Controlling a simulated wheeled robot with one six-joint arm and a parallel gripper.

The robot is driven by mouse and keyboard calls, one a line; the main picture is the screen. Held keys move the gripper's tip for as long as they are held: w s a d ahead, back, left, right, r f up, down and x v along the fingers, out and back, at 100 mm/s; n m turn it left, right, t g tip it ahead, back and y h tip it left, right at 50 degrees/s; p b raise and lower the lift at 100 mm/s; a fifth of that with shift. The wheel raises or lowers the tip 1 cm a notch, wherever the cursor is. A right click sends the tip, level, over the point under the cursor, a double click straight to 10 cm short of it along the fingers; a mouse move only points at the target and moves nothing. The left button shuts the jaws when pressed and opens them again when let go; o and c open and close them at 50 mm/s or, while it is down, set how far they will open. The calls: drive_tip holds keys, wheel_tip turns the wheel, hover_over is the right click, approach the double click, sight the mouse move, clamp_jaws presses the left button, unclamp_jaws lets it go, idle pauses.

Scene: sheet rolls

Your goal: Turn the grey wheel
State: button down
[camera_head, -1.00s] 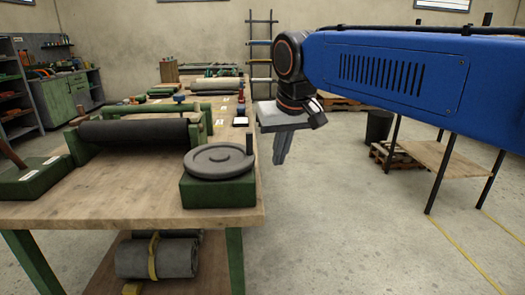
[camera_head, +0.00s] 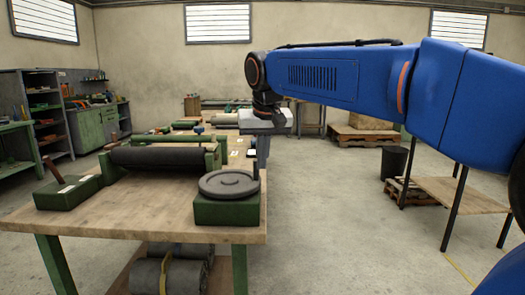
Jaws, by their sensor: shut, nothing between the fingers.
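The grey wheel (camera_head: 229,184) lies flat on a green box (camera_head: 227,210) at the right front corner of the wooden table. A dark upright handle (camera_head: 256,171) stands at its right rim. My gripper (camera_head: 263,165) points down beyond the wheel, near the table's right edge. Its fingers are close together with nothing seen between them. Their tips are partly hidden behind the wheel's handle, and I cannot tell how far off they are.
A dark roller (camera_head: 157,157) in a green frame and a green box with a lever (camera_head: 68,192) stand left of the wheel on the table (camera_head: 150,220). A low table (camera_head: 462,194), a pallet and a dark bin (camera_head: 393,163) stand at the right. The floor between is clear.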

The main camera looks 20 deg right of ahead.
sight(259, 185)
drive_tip(key=w+f, duration=0.4)
drive_tip(key=shift+w+d+f, duration=0.15)
drive_tip(key=shift+w+d, duration=0.05)
drive_tip(key=shift+d, duration=0.05)
drive_tip(key=shift+w+d, duration=0.1)
drive_tip(key=shift+w, duration=0.55)
